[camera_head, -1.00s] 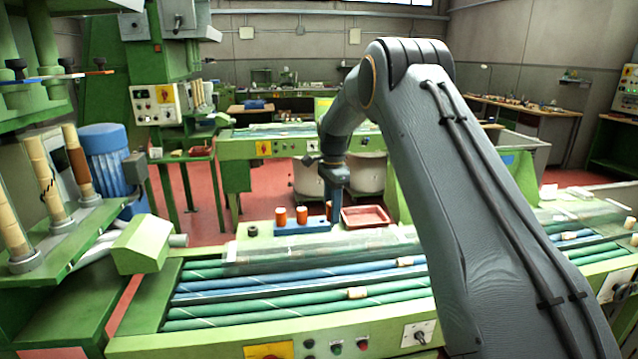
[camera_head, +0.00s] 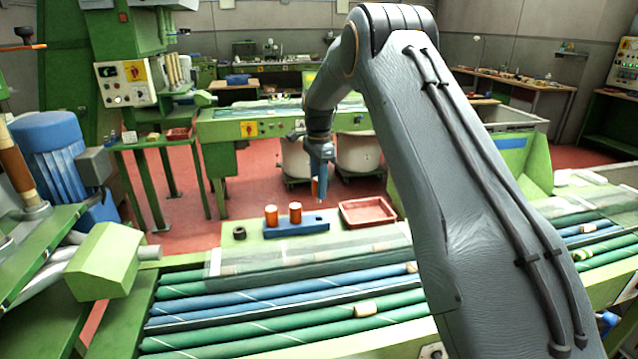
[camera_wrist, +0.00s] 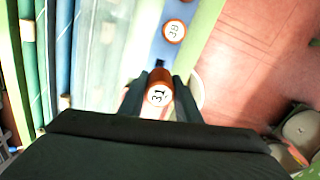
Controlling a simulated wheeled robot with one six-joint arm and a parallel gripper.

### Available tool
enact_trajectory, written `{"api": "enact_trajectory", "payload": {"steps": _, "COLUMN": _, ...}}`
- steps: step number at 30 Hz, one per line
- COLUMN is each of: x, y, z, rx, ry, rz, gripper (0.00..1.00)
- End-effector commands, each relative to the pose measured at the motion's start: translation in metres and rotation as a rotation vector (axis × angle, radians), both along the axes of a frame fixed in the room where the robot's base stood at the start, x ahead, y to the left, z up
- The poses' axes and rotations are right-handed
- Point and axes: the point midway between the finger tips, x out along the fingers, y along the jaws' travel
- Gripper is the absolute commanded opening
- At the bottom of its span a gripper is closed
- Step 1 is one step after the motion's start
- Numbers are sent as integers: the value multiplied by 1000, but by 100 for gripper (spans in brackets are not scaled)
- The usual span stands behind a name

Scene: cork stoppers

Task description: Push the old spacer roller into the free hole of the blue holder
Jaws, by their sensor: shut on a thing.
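My gripper (camera_head: 319,166) is shut on an orange roller (camera_head: 316,188), held upright above the right end of the blue holder (camera_head: 283,230). In the wrist view, the held roller (camera_wrist: 159,92) sits between my gripper's fingers (camera_wrist: 158,98), its pale end marked "31". Two similar orange rollers stand upright in the holder, one on the left (camera_head: 271,215) and one in the middle (camera_head: 295,212). In the wrist view, a standing roller (camera_wrist: 174,31) is marked "39". A dark spot (camera_wrist: 159,63) shows on the holder just beyond the held roller.
A red tray (camera_head: 367,213) lies right of the holder. A small dark ring (camera_head: 239,232) lies to its left. Clear sheeting (camera_head: 310,252) and green and blue conveyor rollers (camera_head: 245,298) lie in front. My arm covers the right side.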

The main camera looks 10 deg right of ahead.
Motion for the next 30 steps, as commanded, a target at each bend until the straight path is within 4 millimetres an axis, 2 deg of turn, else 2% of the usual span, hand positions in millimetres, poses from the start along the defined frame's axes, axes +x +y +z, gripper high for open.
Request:
{"api": "enact_trajectory", "payload": {"steps": 18, "x": 0, "y": -2, "z": -48, "rx": 0, "ry": 1, "rz": -3, "gripper": 7}}
{"api": "enact_trajectory", "payload": {"steps": 30, "x": 0, "y": -2, "z": -53, "rx": 0, "ry": 0, "rz": -3, "gripper": 7}}
